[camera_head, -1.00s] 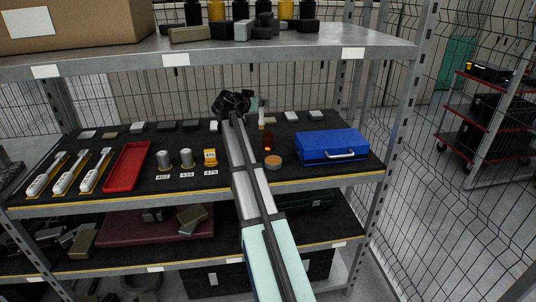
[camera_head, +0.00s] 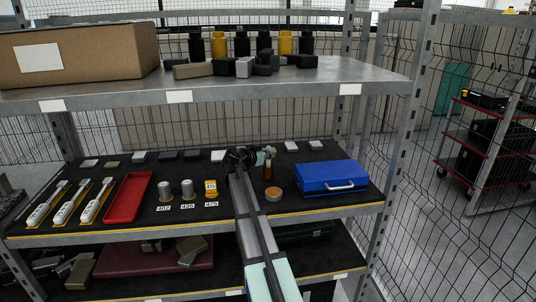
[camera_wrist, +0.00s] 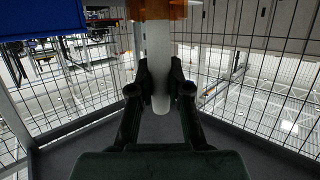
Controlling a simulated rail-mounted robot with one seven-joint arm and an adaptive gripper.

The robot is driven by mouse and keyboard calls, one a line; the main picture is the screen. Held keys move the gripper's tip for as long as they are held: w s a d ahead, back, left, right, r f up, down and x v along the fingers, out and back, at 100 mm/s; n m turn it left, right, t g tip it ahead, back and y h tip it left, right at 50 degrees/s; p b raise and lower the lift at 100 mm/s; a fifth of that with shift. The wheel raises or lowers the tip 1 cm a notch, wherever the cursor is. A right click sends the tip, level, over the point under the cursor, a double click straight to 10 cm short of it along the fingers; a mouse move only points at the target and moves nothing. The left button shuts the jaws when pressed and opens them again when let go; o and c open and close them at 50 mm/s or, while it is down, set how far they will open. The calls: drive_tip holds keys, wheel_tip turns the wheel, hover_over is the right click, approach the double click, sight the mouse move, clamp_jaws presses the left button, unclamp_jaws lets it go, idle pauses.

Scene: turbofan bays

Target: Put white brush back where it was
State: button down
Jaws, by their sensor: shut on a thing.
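In the wrist view, the white brush (camera_wrist: 158,62) shows as a pale, round-ended handle. My gripper (camera_wrist: 160,92) is shut on it, with one dark finger on each side. The other end of the handle meets the amber bottle (camera_wrist: 172,9) at the top edge of this view, and it seems to run into the bottle. The brush's bristles are not visible. In the head view, the amber bottle (camera_head: 268,173) stands on the middle shelf, just right of my dark wrist. The fingers and brush are too small to make out clearly there.
The blue case (camera_head: 331,177) and a round orange-topped tin (camera_head: 274,194) are close to the bottle. Several small blocks lie behind. Left are numbered metal cylinders (camera_head: 188,188), a red tray (camera_head: 128,196) and white tools (camera_head: 95,204). The upper shelf (camera_head: 300,88) hangs above.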

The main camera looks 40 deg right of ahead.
drive_tip(key=shift+f+b, duration=0.3)
drive_tip(key=c, duration=1.1)
unclamp_jaws()
drive_tip(key=shift+r, duration=0.1)
drive_tip(key=shift+r+p, duration=0.2)
drive_tip(key=shift+p, duration=0.15)
drive_tip(key=b+v, duration=0.4)
drive_tip(key=v, duration=0.8)
drive_tip(key=shift+f, duration=0.1)
